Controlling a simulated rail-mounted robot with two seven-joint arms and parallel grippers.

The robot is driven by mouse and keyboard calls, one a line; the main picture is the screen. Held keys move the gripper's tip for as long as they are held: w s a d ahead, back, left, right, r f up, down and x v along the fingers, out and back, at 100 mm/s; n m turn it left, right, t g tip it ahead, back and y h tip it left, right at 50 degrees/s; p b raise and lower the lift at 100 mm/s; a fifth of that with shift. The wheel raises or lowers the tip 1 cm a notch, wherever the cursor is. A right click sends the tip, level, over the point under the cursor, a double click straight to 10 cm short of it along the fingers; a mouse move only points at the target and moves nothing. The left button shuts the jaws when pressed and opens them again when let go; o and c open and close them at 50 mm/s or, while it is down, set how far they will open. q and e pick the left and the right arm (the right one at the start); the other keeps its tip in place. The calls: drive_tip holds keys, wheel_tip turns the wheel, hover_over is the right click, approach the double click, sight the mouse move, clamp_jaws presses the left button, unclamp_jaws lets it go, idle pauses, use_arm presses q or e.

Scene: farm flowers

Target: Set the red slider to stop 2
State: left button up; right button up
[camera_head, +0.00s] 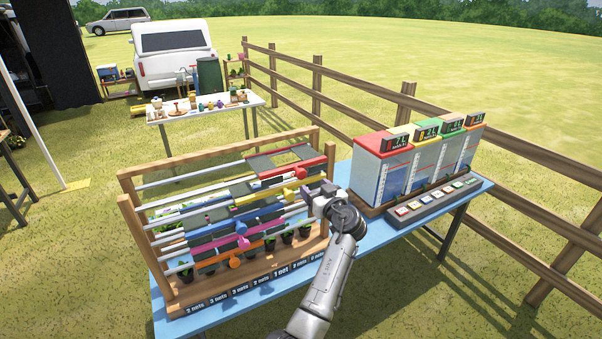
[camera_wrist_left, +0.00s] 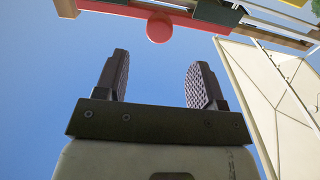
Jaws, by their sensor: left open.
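The red slider (camera_head: 285,175) is a red bar on the upper rails of the wooden rack, towards its right end. In the left wrist view the red slider's bar (camera_wrist_left: 128,10) crosses the top, with a round red knob (camera_wrist_left: 159,27) hanging below it. My left gripper (camera_head: 308,187) is at the rack's right side, close to the red slider. In the wrist view its two fingers (camera_wrist_left: 158,72) are open and empty. The knob shows between and beyond the fingertips, apart from them. I cannot read any stop numbers on the rails. My right gripper is out of view.
The wooden rack (camera_head: 324,220) stands on a blue table (camera_head: 395,235) and holds yellow, blue, pink and orange sliders plus small plants. Right of it are coloured dispensers (camera_head: 383,170) and a button panel (camera_head: 432,198). A wooden fence (camera_head: 405,105) runs behind.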

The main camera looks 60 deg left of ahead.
sight(302, 175)
use_arm(q)
drive_tip(key=a, duration=0.3)
drive_tip(key=a+p, duration=0.1)
drive_tip(key=a, duration=0.5)
drive_tip(key=shift+w, duration=0.4)
drive_tip(key=shift+c, duration=0.4)
clamp_jaws()
